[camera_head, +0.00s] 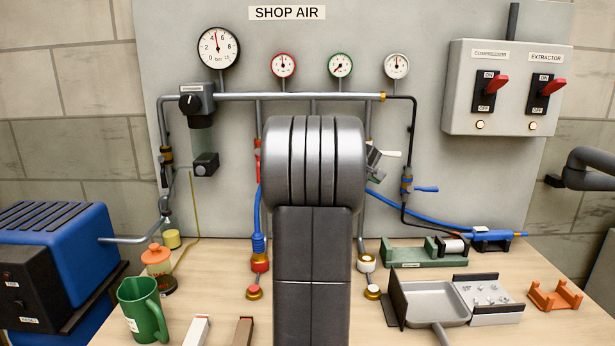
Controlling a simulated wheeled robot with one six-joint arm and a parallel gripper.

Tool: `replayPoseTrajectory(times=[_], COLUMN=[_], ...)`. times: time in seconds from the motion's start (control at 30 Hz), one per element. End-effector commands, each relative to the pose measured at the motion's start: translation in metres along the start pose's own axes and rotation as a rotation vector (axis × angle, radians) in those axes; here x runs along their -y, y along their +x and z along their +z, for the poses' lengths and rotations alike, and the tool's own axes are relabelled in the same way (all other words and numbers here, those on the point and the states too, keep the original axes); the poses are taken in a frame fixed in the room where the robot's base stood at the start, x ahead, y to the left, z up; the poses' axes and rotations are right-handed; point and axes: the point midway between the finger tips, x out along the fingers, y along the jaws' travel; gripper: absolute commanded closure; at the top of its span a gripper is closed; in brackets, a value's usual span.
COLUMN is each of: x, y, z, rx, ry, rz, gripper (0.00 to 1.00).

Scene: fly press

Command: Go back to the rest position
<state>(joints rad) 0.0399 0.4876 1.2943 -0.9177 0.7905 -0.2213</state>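My arm (313,240) stands upright in the middle of the head view, its thick rounded joint at the top. A small grey boxy part that may be my gripper (374,160) peeks out at the right of this joint, close to a white lever (391,153). The arm hides most of it. I cannot see the fingertips, whether they touch the lever, or whether they hold anything.
A shop air panel (420,30) with gauges and pipes stands behind. A switch box (508,90) is at right. The bench holds a blue compressor (70,230), a green jug (143,310), a metal pan (436,303), a green fixture (415,253) and an orange holder (555,297).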

Motion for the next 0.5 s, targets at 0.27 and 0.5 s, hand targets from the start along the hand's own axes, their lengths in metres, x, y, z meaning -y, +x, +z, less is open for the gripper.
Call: replayPoseTrajectory(times=[0.27, 0.5], x=[0.0038, 0.0031], y=[0.0070, 0.0088], z=[0.0048, 0.0083], rx=[0.029, 0.058], ry=[-0.065, -0.119], rz=[0.082, 0.154], gripper=[1.00, 1.00])
